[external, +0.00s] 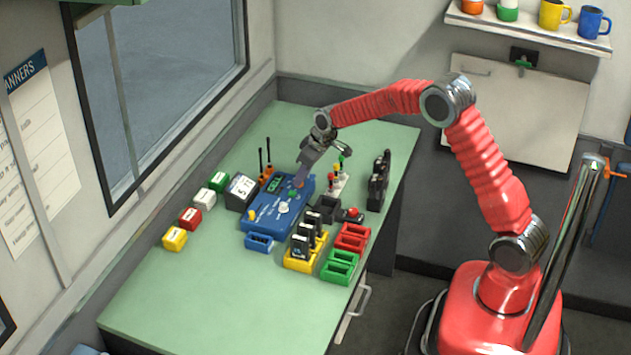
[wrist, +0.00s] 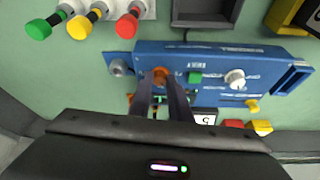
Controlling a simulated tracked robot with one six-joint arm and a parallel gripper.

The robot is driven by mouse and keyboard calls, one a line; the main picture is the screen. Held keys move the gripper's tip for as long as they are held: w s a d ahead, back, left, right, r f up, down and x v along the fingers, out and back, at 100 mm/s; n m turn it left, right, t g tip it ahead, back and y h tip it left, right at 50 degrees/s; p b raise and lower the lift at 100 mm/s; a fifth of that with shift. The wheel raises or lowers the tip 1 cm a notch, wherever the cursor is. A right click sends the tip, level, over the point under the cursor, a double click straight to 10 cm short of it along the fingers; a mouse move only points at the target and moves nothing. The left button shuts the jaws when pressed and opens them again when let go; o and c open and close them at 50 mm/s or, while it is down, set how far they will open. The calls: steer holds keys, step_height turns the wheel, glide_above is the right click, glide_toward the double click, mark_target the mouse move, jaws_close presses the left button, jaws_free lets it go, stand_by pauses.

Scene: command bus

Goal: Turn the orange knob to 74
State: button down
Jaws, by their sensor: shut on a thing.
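The blue console (external: 262,218) lies on the green table; it also fills the middle of the wrist view (wrist: 215,65). In the wrist view the orange knob (wrist: 160,74) is at the console's left part, between my two fingertips. My gripper (wrist: 165,84) is shut on the orange knob, its fingers reaching over the console face. In the external view my gripper (external: 302,180) points down at the console's right end and mostly hides the knob. A small green-lit display (external: 275,183) is on the console; its reading is not legible.
A white dial (wrist: 235,79) and a green button (wrist: 195,77) are on the console. Green, yellow and red knobs on a white block (wrist: 110,8) stand close by. Coloured bins (external: 340,266) stand near the table's edge. The table's front-left is clear.

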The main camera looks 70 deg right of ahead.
steer(key=m, duration=0.1)
steer(key=m+h, duration=0.1)
steer(key=m, duration=0.2)
steer(key=shift+w+a+h, duration=0.15)
steer(key=shift+a+h, duration=0.1)
steer(key=shift+h, duration=0.05)
steer(key=m+g+h, duration=0.1)
steer(key=m, duration=0.3)
steer(key=shift+w+a, duration=0.1)
steer(key=shift+a, duration=0.05)
steer(key=m, duration=0.1)
steer(key=m+g, duration=0.1)
steer(key=m, duration=0.1)
steer(key=m+g+h, duration=0.1)
steer(key=shift+w+a+m, duration=0.1)
steer(key=shift+w+m, duration=0.15)
steer(key=shift+m, duration=0.05)
steer(key=shift+w+m+g, duration=0.1)
steer(key=shift+m+g, duration=0.5)
steer(key=shift+m, duration=1.1)
steer(key=c, duration=1.6)
jaws_free()
steer(key=shift+c, duration=0.2)
steer(key=shift+r, duration=0.1)
steer(key=v, duration=1.3)
steer(key=shift+a, duration=0.3)
